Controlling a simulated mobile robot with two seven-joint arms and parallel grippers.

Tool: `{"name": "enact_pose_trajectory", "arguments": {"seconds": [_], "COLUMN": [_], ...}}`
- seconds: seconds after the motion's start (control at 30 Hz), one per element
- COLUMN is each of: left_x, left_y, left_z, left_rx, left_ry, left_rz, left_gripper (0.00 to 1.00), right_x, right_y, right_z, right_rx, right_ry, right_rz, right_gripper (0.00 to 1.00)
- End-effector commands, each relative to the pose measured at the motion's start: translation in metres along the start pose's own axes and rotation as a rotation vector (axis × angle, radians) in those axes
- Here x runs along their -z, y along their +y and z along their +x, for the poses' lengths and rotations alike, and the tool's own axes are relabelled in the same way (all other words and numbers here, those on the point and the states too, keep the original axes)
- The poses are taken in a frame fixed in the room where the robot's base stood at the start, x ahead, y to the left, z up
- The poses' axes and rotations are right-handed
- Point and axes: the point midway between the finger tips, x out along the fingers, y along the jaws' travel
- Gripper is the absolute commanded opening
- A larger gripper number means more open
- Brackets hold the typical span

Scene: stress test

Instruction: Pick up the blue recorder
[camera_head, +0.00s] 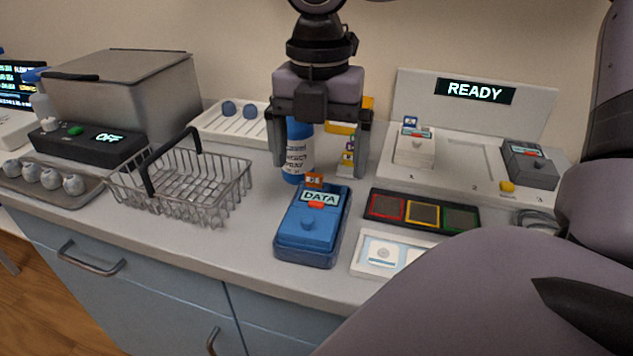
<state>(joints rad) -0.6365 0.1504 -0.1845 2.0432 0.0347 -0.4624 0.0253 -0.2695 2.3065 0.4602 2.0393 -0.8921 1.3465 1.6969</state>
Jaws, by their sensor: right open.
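The blue recorder (306,238) is a blue box with a label reading DATA and a small orange tag at its back end. It lies on the counter at the middle, near the front edge. My right gripper (318,165) points down above and behind the recorder in the picture. Its two fingers are apart, and a blue and white bottle shows behind them. Nothing is seen held between the fingers. I cannot tell how high the fingertips are above the counter. My left gripper is not in view.
A wire basket (228,190) with a dark handle stands left of the recorder. A panel with red, yellow and green frames (423,228) and a white tray (358,268) lie close on its right. The bottle (299,150) stands behind. A white READY station (540,110) is at the back right.

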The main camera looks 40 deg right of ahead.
Motion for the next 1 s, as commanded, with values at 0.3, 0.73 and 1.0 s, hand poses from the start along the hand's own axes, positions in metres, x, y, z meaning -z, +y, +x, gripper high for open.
{"name": "enact_pose_trajectory", "arguments": {"seconds": [0.3, 0.73, 1.0], "left_x": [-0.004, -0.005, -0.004], "left_y": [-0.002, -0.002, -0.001], "left_z": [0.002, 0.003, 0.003], "left_rx": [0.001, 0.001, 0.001], "left_ry": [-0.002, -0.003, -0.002], "left_rz": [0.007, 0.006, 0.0], "left_gripper": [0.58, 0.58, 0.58], "right_x": [0.006, 0.006, 0.006], "right_y": [0.001, 0.001, 0.001], "right_z": [0.041, 0.067, 0.066], "right_rx": [0.005, -0.002, -0.001], "right_ry": [0.005, 0.001, 0.001], "right_rz": [-0.002, 0.001, 0.001], "right_gripper": [1.0, 1.0, 0.39]}}
